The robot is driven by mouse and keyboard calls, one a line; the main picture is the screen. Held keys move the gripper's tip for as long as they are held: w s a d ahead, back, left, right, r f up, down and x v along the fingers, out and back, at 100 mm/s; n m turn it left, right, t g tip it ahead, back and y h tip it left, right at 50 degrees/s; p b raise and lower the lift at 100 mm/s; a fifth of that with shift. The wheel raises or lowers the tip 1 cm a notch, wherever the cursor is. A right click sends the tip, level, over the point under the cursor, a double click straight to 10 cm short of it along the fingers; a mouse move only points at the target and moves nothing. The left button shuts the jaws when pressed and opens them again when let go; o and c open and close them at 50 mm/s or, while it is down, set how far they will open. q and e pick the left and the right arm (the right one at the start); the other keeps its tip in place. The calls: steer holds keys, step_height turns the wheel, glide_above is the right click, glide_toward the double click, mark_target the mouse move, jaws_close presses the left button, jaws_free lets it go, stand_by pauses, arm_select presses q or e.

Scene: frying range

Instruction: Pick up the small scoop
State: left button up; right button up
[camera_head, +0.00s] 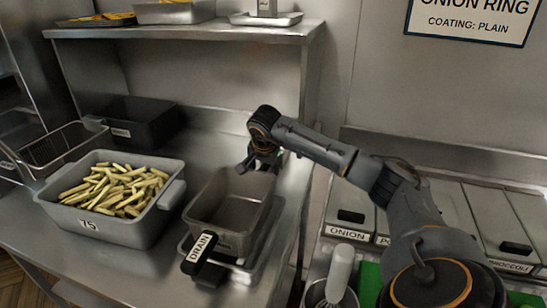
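No scoop can be made out with certainty. My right arm reaches in from the lower right, across to the left. Its gripper (261,166) points down over the back rim of the grey metal basket marked DRAIN (229,203). Its fingers look spread, with nothing visible between them. Whether it touches the rim is unclear. My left gripper is out of view.
A grey bin marked 75 (115,229), full of fries, stands left of the basket. Behind it are a black bin (140,122) and a wire basket (55,145). A shelf (190,32) hangs above. Lidded containers (445,210) line the right.

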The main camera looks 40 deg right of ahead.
jaws_close()
steer(key=shift+r, duration=0.1)
stand_by(0.4)
